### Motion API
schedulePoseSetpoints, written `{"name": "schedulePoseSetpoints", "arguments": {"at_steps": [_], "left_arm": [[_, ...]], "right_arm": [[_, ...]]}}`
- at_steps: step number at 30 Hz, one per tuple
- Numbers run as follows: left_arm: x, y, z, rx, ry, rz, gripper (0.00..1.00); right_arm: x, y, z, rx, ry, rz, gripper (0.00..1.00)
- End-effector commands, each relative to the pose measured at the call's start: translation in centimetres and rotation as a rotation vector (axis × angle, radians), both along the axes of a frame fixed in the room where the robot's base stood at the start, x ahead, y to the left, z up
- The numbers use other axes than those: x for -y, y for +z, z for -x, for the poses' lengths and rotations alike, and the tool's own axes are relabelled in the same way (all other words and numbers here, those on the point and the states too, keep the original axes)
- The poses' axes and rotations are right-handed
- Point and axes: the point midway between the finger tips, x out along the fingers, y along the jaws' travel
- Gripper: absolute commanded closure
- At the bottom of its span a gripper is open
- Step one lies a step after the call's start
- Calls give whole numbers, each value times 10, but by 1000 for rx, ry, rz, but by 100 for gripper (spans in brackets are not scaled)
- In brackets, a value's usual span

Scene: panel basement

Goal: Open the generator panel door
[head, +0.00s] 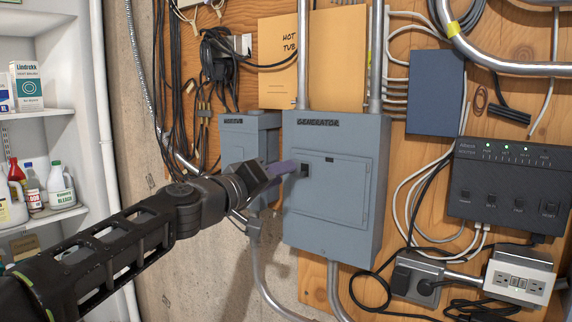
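The generator panel (338,245) is a grey metal box labelled "GENERATOR", mounted on a plywood board in the middle of the head view. Its door (335,195) looks shut, flat against the box front. My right gripper is not in view.
A smaller grey box (262,137) is close on the panel's left, behind my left gripper. Conduits run above and below the panel. A blue-grey box (436,93), a dark control unit (508,187) and loose cables are on the right. Shelves with bottles (61,187) stand at left.

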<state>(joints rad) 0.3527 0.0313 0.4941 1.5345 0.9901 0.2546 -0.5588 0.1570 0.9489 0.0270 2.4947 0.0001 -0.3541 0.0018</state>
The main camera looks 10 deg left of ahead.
Motion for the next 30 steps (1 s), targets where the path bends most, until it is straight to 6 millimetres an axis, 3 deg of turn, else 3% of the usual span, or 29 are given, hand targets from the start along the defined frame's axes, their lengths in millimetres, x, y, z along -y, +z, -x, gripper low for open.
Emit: {"name": "schedulePoseSetpoints", "arguments": {"at_steps": [6,16,30], "left_arm": [[10,2,-23,0,-1,0,64],[11,0,-26,0,0,-1,65],[11,0,-26,0,0,-1,100]], "right_arm": [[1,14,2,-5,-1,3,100],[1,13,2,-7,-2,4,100],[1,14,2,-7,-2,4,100]]}}
